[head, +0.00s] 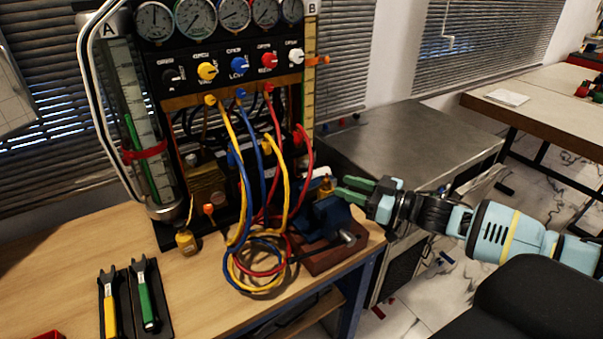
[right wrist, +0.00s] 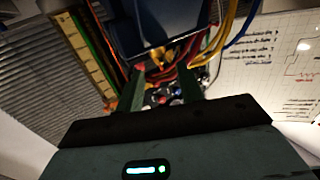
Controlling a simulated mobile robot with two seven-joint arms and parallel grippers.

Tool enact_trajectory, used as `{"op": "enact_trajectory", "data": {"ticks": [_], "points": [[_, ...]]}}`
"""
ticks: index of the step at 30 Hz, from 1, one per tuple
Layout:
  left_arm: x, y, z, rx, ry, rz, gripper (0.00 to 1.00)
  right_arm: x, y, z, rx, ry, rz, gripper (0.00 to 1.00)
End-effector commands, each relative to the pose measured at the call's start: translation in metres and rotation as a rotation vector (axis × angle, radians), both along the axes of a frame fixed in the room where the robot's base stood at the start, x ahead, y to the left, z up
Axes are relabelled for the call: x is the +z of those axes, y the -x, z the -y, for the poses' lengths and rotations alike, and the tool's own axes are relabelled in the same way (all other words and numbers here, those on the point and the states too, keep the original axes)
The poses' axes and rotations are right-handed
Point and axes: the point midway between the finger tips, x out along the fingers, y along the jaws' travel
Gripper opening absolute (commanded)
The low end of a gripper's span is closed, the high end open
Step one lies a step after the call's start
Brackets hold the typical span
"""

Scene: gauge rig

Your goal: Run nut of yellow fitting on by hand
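My right gripper (head: 343,188) reaches in from the right in the head view, its green fingers pointing left just above the blue vise (head: 328,216). The fingers are apart and I see nothing clamped between them. A small yellow fitting (head: 325,186) stands just left of the fingertips, above the vise. I cannot tell whether they touch. Its nut is too small to make out. In the right wrist view the two fingers (right wrist: 165,88) are spread, with hoses and dark parts beyond. My left gripper is not in view.
The gauge panel (head: 228,70) stands behind, with yellow, blue and red hoses hanging in front and looping beside the vise's wooden base (head: 322,262). A yellow-handled wrench (head: 109,305) and a green-handled wrench (head: 146,298) lie at left. The workbench (head: 215,300) is clear between.

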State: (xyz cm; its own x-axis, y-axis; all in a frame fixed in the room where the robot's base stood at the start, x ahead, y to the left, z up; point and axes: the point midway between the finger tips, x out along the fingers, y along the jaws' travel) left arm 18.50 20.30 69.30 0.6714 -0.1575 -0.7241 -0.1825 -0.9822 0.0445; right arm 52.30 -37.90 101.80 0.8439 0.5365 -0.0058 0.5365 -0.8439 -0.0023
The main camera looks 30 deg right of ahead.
Motion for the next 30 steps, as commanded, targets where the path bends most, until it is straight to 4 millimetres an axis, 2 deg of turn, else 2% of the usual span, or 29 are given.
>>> {"op": "enact_trajectory", "data": {"ticks": [14,30], "points": [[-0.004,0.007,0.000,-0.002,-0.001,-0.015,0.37,0.003,-0.005,-0.001,0.002,-0.001,0.003,0.37],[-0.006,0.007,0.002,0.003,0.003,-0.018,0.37,0.004,-0.049,-0.028,0.001,-0.001,0.005,0.37]]}}
